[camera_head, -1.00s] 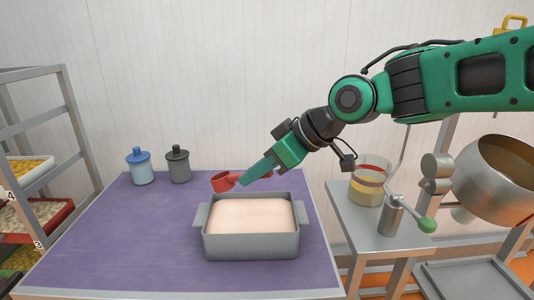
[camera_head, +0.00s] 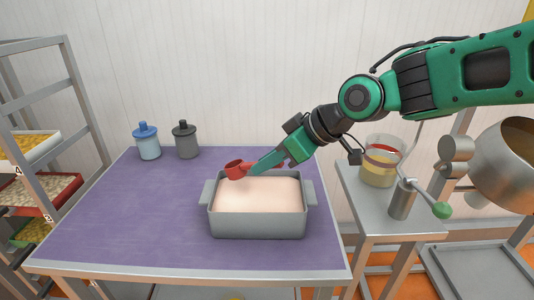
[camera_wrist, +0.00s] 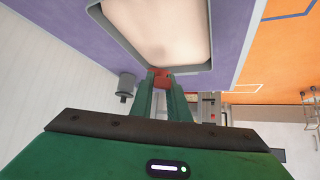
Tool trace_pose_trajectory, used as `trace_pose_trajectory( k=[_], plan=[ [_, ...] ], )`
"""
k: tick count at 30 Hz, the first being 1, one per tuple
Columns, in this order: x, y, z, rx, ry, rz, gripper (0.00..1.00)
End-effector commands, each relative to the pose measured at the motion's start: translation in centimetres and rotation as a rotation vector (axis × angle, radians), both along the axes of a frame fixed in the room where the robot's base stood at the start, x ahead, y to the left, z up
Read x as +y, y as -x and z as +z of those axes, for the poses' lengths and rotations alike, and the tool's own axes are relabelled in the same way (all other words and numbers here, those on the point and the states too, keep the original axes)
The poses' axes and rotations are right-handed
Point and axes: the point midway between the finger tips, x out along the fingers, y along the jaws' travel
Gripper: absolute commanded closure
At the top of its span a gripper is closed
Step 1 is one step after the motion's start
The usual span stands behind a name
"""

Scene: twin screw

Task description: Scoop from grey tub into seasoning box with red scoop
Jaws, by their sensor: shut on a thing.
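My gripper (camera_head: 260,166) is shut on the red scoop (camera_head: 235,170). The scoop is held by its handle, with its cup over the back left part of the grey tub (camera_head: 258,225). A red part of the scoop (camera_wrist: 161,78) shows between the green fingers in the wrist view. I cannot tell whether the scoop holds anything. No seasoning box can be made out for certain.
A blue jar (camera_head: 147,142) and a dark grey jar (camera_head: 186,141) stand at the back left of the purple table (camera_head: 110,225). A shelf with trays (camera_head: 45,190) is at left. A side stand (camera_head: 375,215) bears a clear container (camera_head: 381,162). The table's left side is clear.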

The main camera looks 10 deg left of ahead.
Motion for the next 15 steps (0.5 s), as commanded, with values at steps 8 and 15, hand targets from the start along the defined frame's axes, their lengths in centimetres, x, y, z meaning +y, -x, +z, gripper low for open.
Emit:
trace_pose_trajectory(
  k=[8, 15],
  plan=[
    [0.0, 0.0, -2.2, 0.001, 0.0, 0.001, 1.0],
    [0.2, 0.0, -4.1, 0.002, 0.0, 0.001, 1.0]
  ],
)
